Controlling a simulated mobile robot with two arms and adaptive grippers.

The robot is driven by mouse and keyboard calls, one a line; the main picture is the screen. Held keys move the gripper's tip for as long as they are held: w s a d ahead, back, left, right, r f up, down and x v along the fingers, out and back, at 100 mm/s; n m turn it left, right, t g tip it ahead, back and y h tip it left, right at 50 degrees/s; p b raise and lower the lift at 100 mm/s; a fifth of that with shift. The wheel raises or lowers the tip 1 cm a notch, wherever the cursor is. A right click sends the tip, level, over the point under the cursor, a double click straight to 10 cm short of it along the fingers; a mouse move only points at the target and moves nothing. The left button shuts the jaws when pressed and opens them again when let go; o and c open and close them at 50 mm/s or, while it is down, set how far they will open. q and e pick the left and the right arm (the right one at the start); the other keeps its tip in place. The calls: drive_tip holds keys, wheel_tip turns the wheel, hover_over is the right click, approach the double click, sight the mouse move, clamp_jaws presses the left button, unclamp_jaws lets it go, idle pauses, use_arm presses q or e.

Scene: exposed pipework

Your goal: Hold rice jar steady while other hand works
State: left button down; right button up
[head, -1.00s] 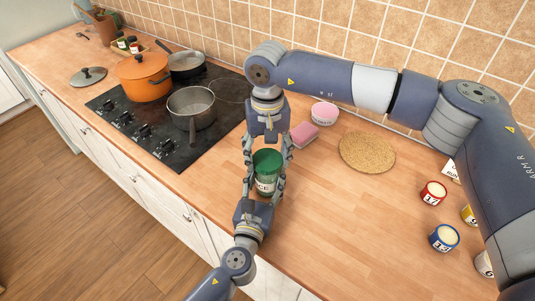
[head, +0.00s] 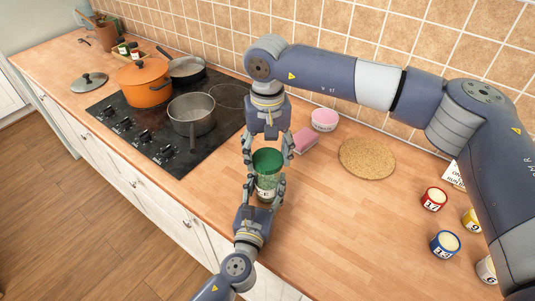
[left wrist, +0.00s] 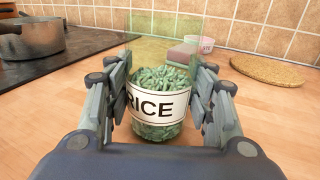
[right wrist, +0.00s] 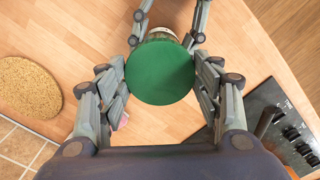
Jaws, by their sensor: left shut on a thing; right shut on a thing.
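The rice jar (head: 266,186) stands upright near the counter's front edge. It is clear glass with a white RICE label (left wrist: 158,105), pale grains inside and a green lid (right wrist: 159,72). My left gripper (head: 264,185) is shut on the jar's body from the front, its fingers on both sides of the label in the left wrist view. Part of the label is hidden by the left fingers.
Behind the jar are a pink sponge (head: 305,140) and a pink-topped tub (head: 324,120). A cork mat (head: 367,158) and several tins (head: 445,243) lie to the right. The black hob (head: 165,125) with an orange pot (head: 145,84) and grey pans is left.

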sight(268, 158)
wheel_tip(268, 158, up, 4)
drive_tip(key=shift+f, duration=0.2)
use_arm(q)
drive_tip(key=c, duration=0.6)
unclamp_jaws()
